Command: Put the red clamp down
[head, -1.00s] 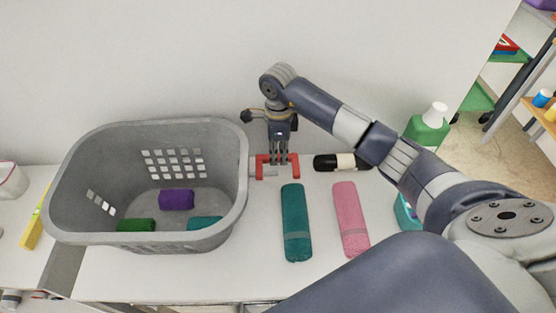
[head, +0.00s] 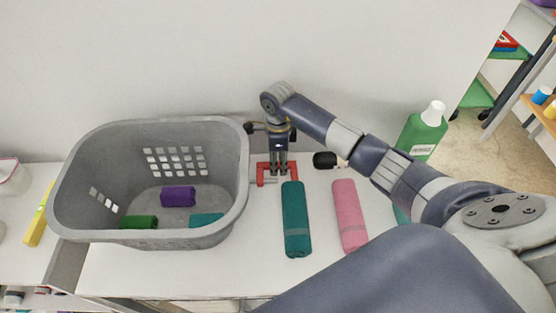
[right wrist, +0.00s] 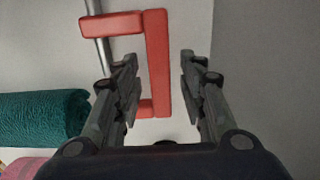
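The red clamp (head: 261,175) is at the back of the white table, just right of the grey basket, and appears to rest on the surface. It also shows in the right wrist view (right wrist: 157,55). My right gripper (head: 279,170) points down over the clamp. In the right wrist view its fingers (right wrist: 160,75) stand apart on both sides of the clamp's long bar, with a visible gap on each side. Part of the clamp is hidden behind the fingers in the head view. My left gripper is not in view.
The grey basket (head: 100,237) holds purple, green and teal rolled cloths. A teal roll (head: 296,222) and a pink roll (head: 349,215) lie in front of the clamp. A dark bottle (head: 324,160) is close on its right. A green bottle (head: 420,136) stands farther right.

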